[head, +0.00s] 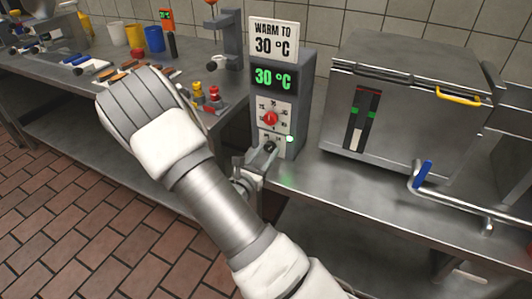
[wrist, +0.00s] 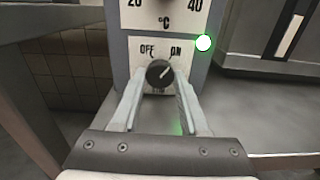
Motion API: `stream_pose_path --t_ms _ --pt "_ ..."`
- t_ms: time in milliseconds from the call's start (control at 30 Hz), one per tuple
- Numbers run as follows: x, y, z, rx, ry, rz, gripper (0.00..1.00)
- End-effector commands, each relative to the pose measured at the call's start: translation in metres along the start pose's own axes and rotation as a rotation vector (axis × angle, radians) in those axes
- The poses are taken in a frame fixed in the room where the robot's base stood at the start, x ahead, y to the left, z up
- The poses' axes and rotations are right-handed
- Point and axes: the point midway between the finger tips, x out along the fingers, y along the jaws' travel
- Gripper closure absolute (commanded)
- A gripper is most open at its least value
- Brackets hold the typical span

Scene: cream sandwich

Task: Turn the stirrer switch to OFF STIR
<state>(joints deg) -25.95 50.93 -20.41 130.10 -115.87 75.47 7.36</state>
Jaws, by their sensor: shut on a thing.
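The stirrer switch (wrist: 160,73) is a round black knob low on a grey control post (head: 294,98). In the wrist view its white pointer line slants up and right, toward the ON label; the OFF label is up and left of it. My gripper (wrist: 160,87) has its two fingers on either side of the knob and is shut on it. In the head view my gripper (head: 262,158) is at the bottom of the post's front face, and its fingers partly cover the switch. The lettering below the knob is mostly hidden.
A lit green lamp (wrist: 204,42) is right of the switch. Above are a red dial (head: 271,118), a green 30 °C display (head: 273,78) and a "WARM TO 30 °C" sign (head: 274,39). A steel machine (head: 400,100) stands to the right, with bare counter between.

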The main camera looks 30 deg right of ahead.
Motion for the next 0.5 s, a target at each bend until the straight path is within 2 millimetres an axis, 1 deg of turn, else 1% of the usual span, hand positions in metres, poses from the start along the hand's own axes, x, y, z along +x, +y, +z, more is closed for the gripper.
stream_pose_path --t_ms 267,500 --pt "-0.0003 -0.0001 0.0019 -0.057 0.001 0.001 1.00" --pt "-0.0005 -0.0002 0.0046 -0.214 0.001 0.001 1.00"
